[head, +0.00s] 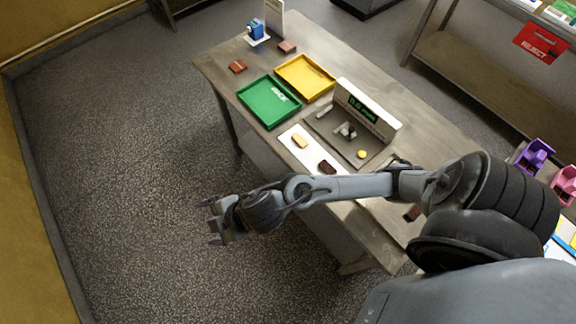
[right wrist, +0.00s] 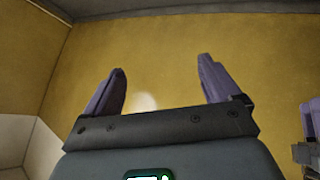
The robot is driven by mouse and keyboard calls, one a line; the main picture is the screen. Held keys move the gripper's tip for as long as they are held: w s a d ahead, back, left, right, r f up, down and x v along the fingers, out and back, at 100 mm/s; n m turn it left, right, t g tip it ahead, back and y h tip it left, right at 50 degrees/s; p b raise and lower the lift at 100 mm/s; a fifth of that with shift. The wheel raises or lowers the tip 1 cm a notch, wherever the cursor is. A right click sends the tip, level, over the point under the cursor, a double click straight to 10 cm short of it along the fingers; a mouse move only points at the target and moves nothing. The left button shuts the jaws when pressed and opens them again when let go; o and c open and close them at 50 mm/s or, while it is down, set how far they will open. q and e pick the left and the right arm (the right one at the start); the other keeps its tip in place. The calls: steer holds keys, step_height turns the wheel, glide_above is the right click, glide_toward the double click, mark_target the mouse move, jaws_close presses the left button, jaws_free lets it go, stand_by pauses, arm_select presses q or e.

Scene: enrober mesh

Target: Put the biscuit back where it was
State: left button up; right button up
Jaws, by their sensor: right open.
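A tan biscuit (head: 299,140) lies on a white strip (head: 288,136) on the table. A dark brown biscuit-like piece (head: 327,167) lies on the same strip, nearer to my arm. I cannot tell from this which one the task means. My right gripper (head: 208,221) is open and empty, out over the floor in front of the table, well away from both pieces. In the right wrist view its two purple-grey fingers (right wrist: 162,68) stand apart with only the yellow wall behind them. My left gripper is not in view.
The table (head: 222,62) also bears a green tray (head: 268,103), a yellow tray (head: 305,77), a grey device with a display (head: 366,108), a blue item (head: 256,29) and reddish-brown blocks (head: 237,66). My right arm crosses the table's front. Open floor (head: 120,150) lies left.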

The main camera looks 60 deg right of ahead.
steer(key=s+d+f+m+g+h, duration=0.2)
steer(key=s+d+m, duration=0.3)
steer(key=s+d, duration=0.2)
steer(key=s+d+f+m+g+h, duration=0.2)
steer(key=s+d+f+m, duration=0.1)
steer(key=s+d+m, duration=0.2)
steer(key=s+d, duration=0.2)
steer(key=shift+s+m+g, duration=0.3)
steer(key=shift+s+g, duration=0.05)
steer(key=shift+g, duration=0.05)
steer(key=shift+d, duration=0.1)
